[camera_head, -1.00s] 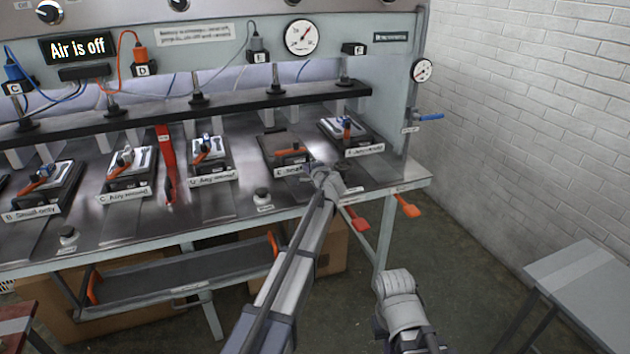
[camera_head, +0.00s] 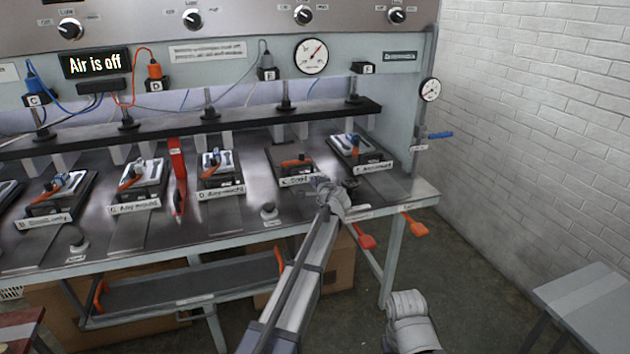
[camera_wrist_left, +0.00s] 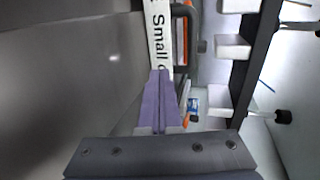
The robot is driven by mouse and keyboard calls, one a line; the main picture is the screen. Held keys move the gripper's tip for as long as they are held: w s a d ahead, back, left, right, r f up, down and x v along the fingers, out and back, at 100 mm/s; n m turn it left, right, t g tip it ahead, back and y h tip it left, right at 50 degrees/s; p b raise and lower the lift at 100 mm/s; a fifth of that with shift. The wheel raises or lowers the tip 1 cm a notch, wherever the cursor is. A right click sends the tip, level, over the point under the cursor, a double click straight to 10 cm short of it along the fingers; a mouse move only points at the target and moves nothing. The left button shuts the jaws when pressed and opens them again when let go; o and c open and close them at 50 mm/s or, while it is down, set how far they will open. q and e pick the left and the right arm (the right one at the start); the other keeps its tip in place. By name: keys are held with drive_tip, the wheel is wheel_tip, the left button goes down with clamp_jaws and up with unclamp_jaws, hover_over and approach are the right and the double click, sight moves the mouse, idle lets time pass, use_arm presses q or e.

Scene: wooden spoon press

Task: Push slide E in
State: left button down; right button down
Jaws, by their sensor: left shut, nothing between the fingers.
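Slide E (camera_head: 283,155) is a dark plate with an orange-handled clamp and a white front label, on the metal bench under the black bar. Its top looks bare of a metal mould. My left gripper (camera_head: 320,183) is at the front right of this slide, close to its label. In the left wrist view the shut, empty fingers (camera_wrist_left: 160,76) point at a white label (camera_wrist_left: 159,35) reading "Small o…", and their tips overlap its edge. I cannot tell whether they touch it.
Slide F (camera_head: 362,150) sits just right of slide E, and slide D (camera_head: 220,170) to its left. The black bar (camera_head: 200,127) runs above behind them. A black knob (camera_head: 268,211) stands on the bench front. The display (camera_head: 95,65) reads "Air is off".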

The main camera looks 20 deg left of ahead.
use_arm(q)
drive_tip(key=p+v, duration=0.3)
drive_tip(key=v, duration=0.7)
drive_tip(key=shift+s+d+r, duration=0.1)
drive_tip(key=shift+s+d, duration=0.15)
drive_tip(key=s+d+f+n+g+h+p, duration=0.1)
drive_tip(key=s+d+n+g+h+p, duration=0.1)
drive_tip(key=s, duration=1.1)
drive_tip(key=s+d+f+n+g+h+p, duration=0.2)
drive_tip(key=s+d+g, duration=0.4)
drive_tip(key=s, duration=0.8)
drive_tip(key=s+d+f+n+g+h+p, duration=0.2)
drive_tip(key=s+d, duration=0.6)
drive_tip(key=s, duration=0.5)
drive_tip(key=n+g+h+p, duration=0.1)
drive_tip(key=g+p, duration=0.1)
drive_tip(key=p, duration=0.1)
drive_tip(key=shift+s+d+f+p, duration=0.2)
drive_tip(key=shift+s+d+p, duration=0.1)
drive_tip(key=shift+p, duration=0.1)
